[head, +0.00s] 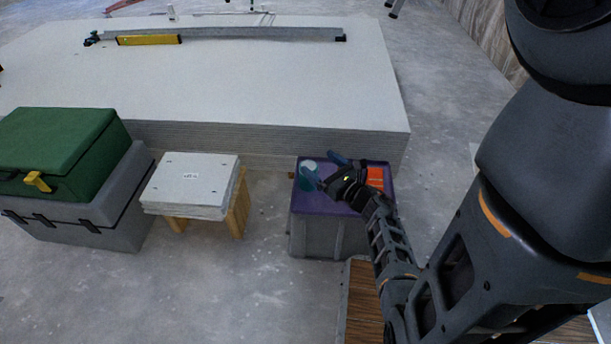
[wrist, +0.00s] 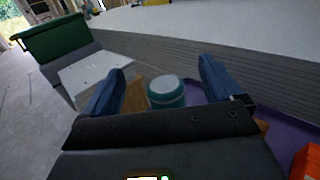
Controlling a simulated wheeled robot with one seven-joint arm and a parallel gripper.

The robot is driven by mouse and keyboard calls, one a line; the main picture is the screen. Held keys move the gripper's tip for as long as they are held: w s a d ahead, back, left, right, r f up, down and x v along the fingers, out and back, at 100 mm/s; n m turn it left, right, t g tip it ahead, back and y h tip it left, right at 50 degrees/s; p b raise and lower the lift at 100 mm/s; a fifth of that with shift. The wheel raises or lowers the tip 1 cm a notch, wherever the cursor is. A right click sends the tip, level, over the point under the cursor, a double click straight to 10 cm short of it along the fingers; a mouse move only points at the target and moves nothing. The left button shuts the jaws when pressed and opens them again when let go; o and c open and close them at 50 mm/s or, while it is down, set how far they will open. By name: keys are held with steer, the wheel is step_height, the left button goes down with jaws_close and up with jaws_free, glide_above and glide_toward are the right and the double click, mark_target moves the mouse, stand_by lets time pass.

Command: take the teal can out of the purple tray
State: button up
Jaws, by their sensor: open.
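The purple tray (head: 299,201) sits on top of a grey bin, and part of it shows at the right in the wrist view (wrist: 262,118). The teal can (head: 308,177) stands at the tray's left side, with a pale top. In the wrist view the teal can (wrist: 165,92) is ahead of my gripper (wrist: 163,80), roughly between its two blue fingers, and its lower part is hidden by the gripper body. In the head view my gripper (head: 328,172) is over the tray, just right of the can. The gripper is open. I cannot tell whether a finger touches the can.
An orange object (head: 375,178) is in the tray's right part. A stack of white panels (head: 190,182) lies on a wooden stand to the left. A green-lidded grey case (head: 60,150) is farther left. A large stack of boards (head: 250,90) stands close behind the tray.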

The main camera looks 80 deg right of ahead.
mark_target(306, 185)
steer(key=f+b, duration=0.1)
steer(key=f, duration=0.1)
steer(key=f+b, duration=0.1)
steer(key=f, duration=0.1)
steer(key=f+b, duration=0.1)
steer(key=f, duration=0.1)
steer(key=shift+w+d+f, duration=0.25)
steer(key=shift+w+f, duration=0.05)
steer(key=shift+f, duration=0.1)
steer(key=shift+b+x, duration=0.75)
steer(key=shift+x, duration=2.55)
steer(key=c, duration=1.2)
steer(key=shift+r, duration=0.15)
